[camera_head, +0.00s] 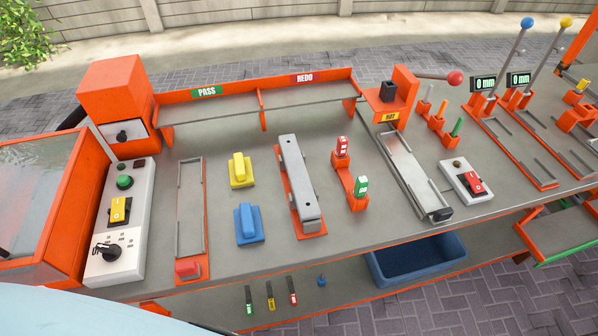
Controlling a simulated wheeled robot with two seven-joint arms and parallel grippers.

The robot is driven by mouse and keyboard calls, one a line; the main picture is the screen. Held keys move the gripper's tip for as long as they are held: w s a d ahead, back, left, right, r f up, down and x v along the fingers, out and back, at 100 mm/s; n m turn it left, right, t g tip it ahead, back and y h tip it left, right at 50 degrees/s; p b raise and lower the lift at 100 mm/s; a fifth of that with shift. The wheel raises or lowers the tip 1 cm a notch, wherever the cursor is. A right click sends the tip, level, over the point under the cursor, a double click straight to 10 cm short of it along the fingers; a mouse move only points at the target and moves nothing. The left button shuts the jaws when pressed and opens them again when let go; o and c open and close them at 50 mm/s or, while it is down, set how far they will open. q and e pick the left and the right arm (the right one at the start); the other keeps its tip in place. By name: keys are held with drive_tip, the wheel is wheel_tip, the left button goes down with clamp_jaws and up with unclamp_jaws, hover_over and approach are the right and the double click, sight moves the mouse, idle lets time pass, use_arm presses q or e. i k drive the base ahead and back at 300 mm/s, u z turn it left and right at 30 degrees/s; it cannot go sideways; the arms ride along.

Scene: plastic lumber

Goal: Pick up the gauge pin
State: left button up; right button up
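No piece is clearly marked as the gauge pin, and I cannot tell which one it is. A small blue knob-topped piece (321,281) stands at the bench's lower front. Neither of my grippers is in view.
A grey bench (300,258) holds a grey bar on an orange base (300,185), yellow (241,171) and blue (249,223) blocks, and a control box (122,225). A blue bin (415,262) sits below. PASS and REDO trays (255,95) line the back.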

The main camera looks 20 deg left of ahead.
sight(361, 182)
drive_tip(key=u, duration=2.3)
drive_tip(key=k, duration=0.4)
drive_tip(key=z, duration=0.85)
